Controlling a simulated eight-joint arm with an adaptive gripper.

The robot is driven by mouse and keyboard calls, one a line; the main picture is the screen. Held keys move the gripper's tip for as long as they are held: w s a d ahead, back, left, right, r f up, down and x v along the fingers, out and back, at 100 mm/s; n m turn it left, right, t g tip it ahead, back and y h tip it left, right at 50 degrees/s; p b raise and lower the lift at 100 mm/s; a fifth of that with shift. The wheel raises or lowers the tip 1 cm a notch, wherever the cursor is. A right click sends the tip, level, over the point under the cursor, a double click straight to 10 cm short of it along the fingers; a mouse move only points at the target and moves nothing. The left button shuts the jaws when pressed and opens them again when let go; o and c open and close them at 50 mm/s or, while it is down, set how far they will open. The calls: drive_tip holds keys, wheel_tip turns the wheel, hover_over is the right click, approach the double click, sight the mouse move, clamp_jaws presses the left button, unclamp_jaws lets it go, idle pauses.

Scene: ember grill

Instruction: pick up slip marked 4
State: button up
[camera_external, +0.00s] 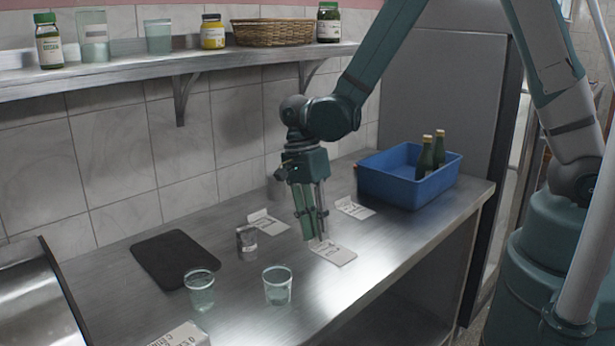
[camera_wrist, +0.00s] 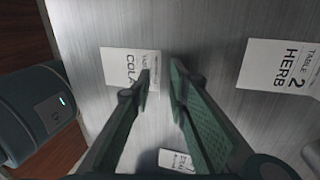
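My gripper (camera_external: 318,238) points down over the steel counter, its fingers apart with a gap between them; it also shows in the wrist view (camera_wrist: 161,80). A white slip (camera_external: 333,252) lies at the fingertips. In the wrist view a slip reading TABLE and COLA (camera_wrist: 125,62) lies at the left finger, which hides part of it, including any number. A slip marked 2, HERB (camera_wrist: 280,68), lies to the right. Other slips lie near the wall (camera_external: 265,222) and near the crate (camera_external: 355,208). I cannot read a 4 on any slip.
A blue crate (camera_external: 385,190) with two green bottles stands at the back right. A can (camera_external: 247,242), two glasses (camera_external: 278,287) (camera_external: 200,290) and a black board (camera_external: 175,258) are to the left. A shelf (camera_external: 220,58) with jars and a basket runs above.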

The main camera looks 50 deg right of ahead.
drive_tip(key=shift+s+f, duration=0.15)
drive_tip(key=shift+f, duration=0.4)
clamp_jaws()
